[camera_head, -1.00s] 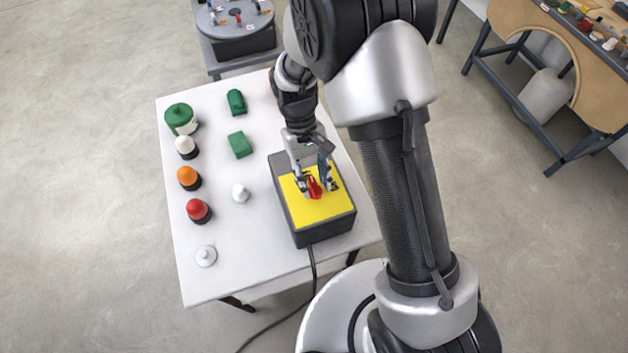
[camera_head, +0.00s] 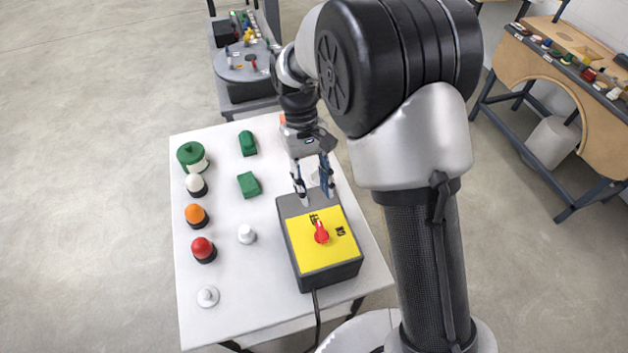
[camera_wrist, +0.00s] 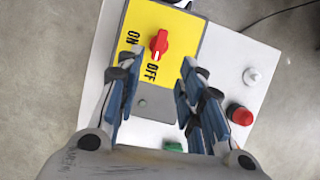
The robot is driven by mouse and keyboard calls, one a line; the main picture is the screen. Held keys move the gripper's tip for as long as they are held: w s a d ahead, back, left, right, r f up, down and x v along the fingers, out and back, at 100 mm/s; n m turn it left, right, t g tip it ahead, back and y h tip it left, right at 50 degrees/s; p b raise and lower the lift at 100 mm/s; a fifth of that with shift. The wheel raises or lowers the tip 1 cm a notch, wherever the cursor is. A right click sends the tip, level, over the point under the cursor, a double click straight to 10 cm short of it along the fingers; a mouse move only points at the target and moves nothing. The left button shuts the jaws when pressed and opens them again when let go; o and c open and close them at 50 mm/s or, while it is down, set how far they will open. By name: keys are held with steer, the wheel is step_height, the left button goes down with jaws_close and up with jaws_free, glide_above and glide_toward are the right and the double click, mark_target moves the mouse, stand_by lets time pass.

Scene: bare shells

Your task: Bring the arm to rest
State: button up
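My gripper (camera_head: 316,198) is open and empty above the far end of the switch box, apart from the red knob. In the wrist view the fingers of my gripper (camera_wrist: 155,88) stand wide apart with nothing between the tips. The dark grey switch box (camera_head: 333,275) has a yellow plate (camera_head: 305,258) and a red rotary knob (camera_head: 321,233). In the wrist view the red knob (camera_wrist: 159,44) sits on the yellow plate (camera_wrist: 190,35) beside the ON and OFF lettering. My arm is bent over the table's right side.
The white table (camera_head: 225,330) holds a green jar (camera_head: 191,157), green blocks (camera_head: 249,185), a white button (camera_head: 195,184), an orange button (camera_head: 195,215), a red button (camera_head: 203,250) and white pieces (camera_head: 246,234). A grey stand (camera_head: 240,65) is behind; a wooden workbench (camera_head: 560,95) is right.

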steer(key=s+d+r+m+t+y+b, duration=0.15)
steer(key=s+d+r+t, duration=0.4)
steer(key=r, duration=0.55)
steer(key=s+d+m+t+b, duration=0.2)
steer(key=s+d, duration=0.5)
steer(key=s, duration=0.6)
steer(key=shift+d+r+t+b, duration=0.15)
steer(key=shift+r+t+b, duration=0.25)
steer(key=shift+t, duration=0.45)
steer(key=shift+m, duration=0.25)
